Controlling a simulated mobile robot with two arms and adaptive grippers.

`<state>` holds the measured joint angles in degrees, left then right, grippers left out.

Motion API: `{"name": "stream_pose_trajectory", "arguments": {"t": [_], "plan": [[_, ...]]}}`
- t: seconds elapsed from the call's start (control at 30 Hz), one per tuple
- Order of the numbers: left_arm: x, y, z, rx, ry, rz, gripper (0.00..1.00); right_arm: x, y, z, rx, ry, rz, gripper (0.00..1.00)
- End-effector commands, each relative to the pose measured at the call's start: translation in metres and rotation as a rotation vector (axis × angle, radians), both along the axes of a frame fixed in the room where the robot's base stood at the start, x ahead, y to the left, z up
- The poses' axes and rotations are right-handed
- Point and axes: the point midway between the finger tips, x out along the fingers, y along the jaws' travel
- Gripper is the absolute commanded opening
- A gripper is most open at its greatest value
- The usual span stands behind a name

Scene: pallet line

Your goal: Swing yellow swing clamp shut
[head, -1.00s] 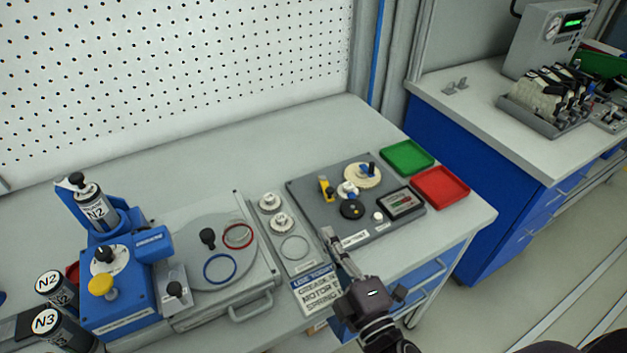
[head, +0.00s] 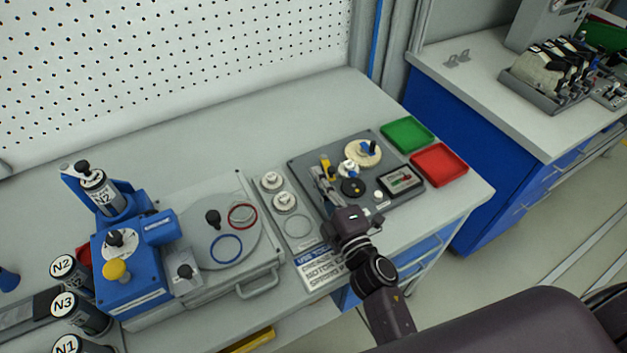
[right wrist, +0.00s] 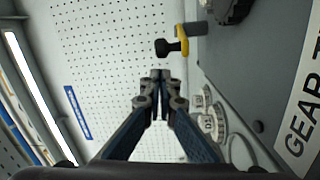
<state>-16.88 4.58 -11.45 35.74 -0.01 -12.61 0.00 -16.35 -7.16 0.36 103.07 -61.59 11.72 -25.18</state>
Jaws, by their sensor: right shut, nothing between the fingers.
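The yellow swing clamp (head: 325,162) stands near the left edge of the dark grey gear plate (head: 303,170). My right gripper (head: 318,173) is shut and empty, its fingertips just in front of the clamp and partly covering it. In the right wrist view the clamp (right wrist: 184,42) has a yellow body with a black knob, above and right of the shut fingertips (right wrist: 160,76). A gap shows between them there; I cannot tell the exact distance in depth. My left gripper is not in view.
The plate also carries a cream gear (head: 366,155), a black disc (head: 352,188) and a small display (head: 402,181). Green (head: 407,134) and red (head: 440,164) trays stand right of it. A blue press unit (head: 130,265) stands left. The bench behind is clear.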

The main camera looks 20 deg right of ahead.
Motion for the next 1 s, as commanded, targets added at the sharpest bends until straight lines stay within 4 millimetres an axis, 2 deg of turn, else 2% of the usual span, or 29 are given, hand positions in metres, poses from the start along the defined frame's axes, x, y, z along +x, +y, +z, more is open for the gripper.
{"name": "stream_pose_trajectory", "arguments": {"t": [0.07, 0.23, 0.5, 1.0], "plan": [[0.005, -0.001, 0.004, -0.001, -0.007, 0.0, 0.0, -0.002, -0.008, 0.0, 0.001, 0.0, 0.001, 0.0], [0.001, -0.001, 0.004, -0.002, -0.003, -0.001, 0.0, -0.004, -0.016, -0.002, 0.001, -0.002, 0.002, 0.0], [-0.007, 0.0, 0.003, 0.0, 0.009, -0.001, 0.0, -0.004, -0.016, -0.003, 0.001, -0.002, 0.002, 0.0], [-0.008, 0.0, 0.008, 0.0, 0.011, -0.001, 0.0, -0.005, -0.021, -0.002, 0.0, -0.002, 0.058, 0.0]]}}
